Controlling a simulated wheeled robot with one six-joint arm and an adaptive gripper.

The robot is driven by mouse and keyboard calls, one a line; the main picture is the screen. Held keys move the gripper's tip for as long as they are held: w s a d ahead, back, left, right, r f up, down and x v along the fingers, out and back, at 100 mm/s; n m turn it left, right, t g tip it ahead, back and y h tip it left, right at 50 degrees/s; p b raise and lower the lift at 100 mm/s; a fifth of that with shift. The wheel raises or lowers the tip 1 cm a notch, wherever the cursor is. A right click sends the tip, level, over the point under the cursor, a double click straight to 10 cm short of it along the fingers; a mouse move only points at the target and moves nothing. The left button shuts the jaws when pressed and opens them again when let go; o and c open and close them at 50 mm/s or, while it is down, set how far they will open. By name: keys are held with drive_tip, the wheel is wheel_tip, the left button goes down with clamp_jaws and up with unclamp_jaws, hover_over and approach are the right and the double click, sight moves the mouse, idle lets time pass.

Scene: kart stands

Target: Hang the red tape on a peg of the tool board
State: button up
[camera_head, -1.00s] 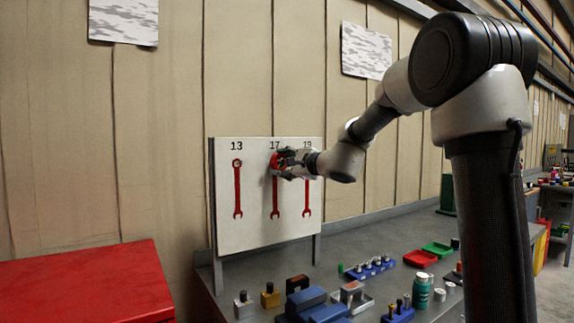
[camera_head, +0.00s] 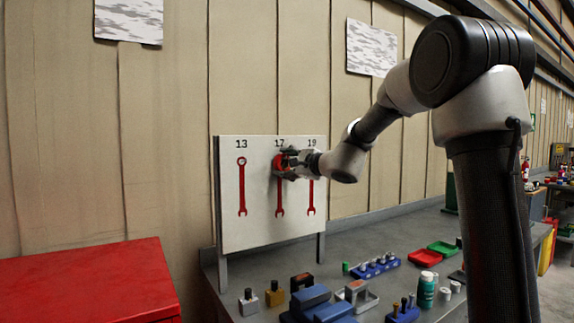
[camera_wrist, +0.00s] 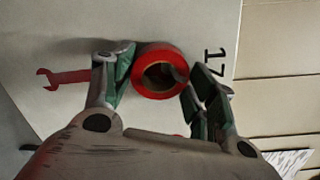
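The red tape (camera_wrist: 150,88) is a ring with a yellowish inner edge. It sits between the two fingers of my gripper (camera_wrist: 160,80), which appear to touch its left and right sides. In the head view the red tape (camera_head: 279,162) is at the upper part of the middle column, under the number 17, and my gripper (camera_head: 291,162) reaches to it from the right. A dark shape shows inside the ring's hole; I cannot tell whether it is the peg. The white tool board (camera_head: 260,215) stands upright with red wrench shapes and the numbers 13, 17 and 19.
The grey bench (camera_head: 385,260) holds blue blocks (camera_head: 310,298), a blue rack (camera_head: 376,267), a red tray (camera_head: 419,257), a green tray (camera_head: 443,248) and a green bottle (camera_head: 426,292). A red cabinet (camera_head: 85,280) stands at the left. The wall is behind the board.

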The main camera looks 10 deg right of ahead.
drive_tip(key=shift+o, duration=1.2)
drive_tip(key=f+v, duration=0.1)
drive_tip(key=v, duration=1)
drive_tip(key=s+d+f+n+g, duration=0.2)
drive_tip(key=s+f+n+g, duration=0.75)
drive_tip(key=s+f, duration=0.85)
drive_tip(key=s+d+n+g+h, duration=0.1)
drive_tip(key=s+d+n+h, duration=0.2)
drive_tip(key=s, duration=0.5)
drive_tip(key=s+d+r+n+g+h, duration=0.1)
drive_tip(key=s+d+n+h, duration=0.3)
drive_tip(key=s, duration=0.5)
drive_tip(key=shift+s+d+n, duration=0.3)
drive_tip(key=shift+d+n, duration=0.3)
drive_tip(key=shift+n, duration=0.05)
